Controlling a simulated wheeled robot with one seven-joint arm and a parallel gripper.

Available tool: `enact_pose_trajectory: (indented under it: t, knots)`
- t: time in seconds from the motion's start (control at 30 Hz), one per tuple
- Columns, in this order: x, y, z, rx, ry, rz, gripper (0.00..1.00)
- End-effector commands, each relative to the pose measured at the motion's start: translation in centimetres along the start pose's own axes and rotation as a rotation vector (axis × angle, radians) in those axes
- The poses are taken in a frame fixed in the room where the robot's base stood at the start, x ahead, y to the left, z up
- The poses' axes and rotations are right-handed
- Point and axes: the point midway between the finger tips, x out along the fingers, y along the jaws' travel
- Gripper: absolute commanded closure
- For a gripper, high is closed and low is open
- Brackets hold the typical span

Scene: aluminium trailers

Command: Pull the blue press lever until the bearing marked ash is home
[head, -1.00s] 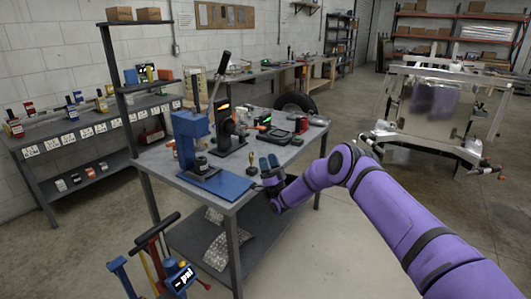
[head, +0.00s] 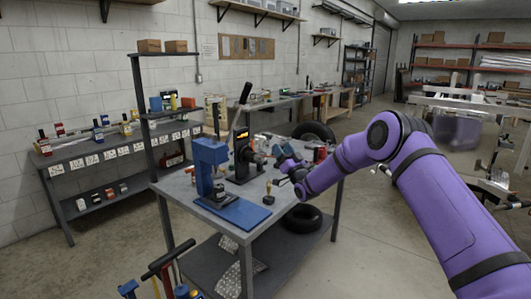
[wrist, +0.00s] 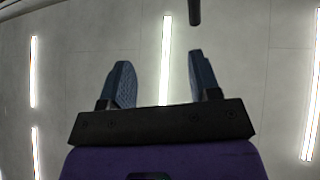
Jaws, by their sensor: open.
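The blue press (head: 208,165) stands on the near table, with its blue base plate (head: 243,213) towards the front edge. A lever with a black grip (head: 245,94) rises behind it; I cannot tell which machine its foot joins. A small dark piece (head: 219,191) sits under the press head; no ash mark is readable. My gripper (head: 284,158) is right of the press, over the table, apart from the lever. In the wrist view my gripper (wrist: 160,80) is open and empty, facing the ceiling. A dark rod end (wrist: 195,12) shows beyond its right finger.
A dark machine (head: 242,155) stands close behind the press. A small brass-topped tool (head: 268,190) stands on the tabletop right of the base plate. A shelf post (head: 142,100) rises at the table's left.

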Motion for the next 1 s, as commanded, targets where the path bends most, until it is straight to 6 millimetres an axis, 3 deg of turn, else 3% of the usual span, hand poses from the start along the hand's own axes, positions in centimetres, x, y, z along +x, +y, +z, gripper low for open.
enact_pose_trajectory:
  t: [0.03, 0.2, 0.47, 0.77, 1.0]
  knots:
    - [1.1, -0.4, -1.7, -0.021, -0.037, 0.009, 0.43]
    - [3.3, -1.1, -6.3, -0.085, -0.182, 0.064, 0.43]
    - [4.0, -2.5, -13.6, -0.180, -0.401, 0.166, 0.43]
    - [1.1, -4.5, -22.3, -0.265, -0.640, 0.306, 0.43]
    - [-4.0, -6.8, -29.0, -0.304, -0.826, 0.431, 0.43]
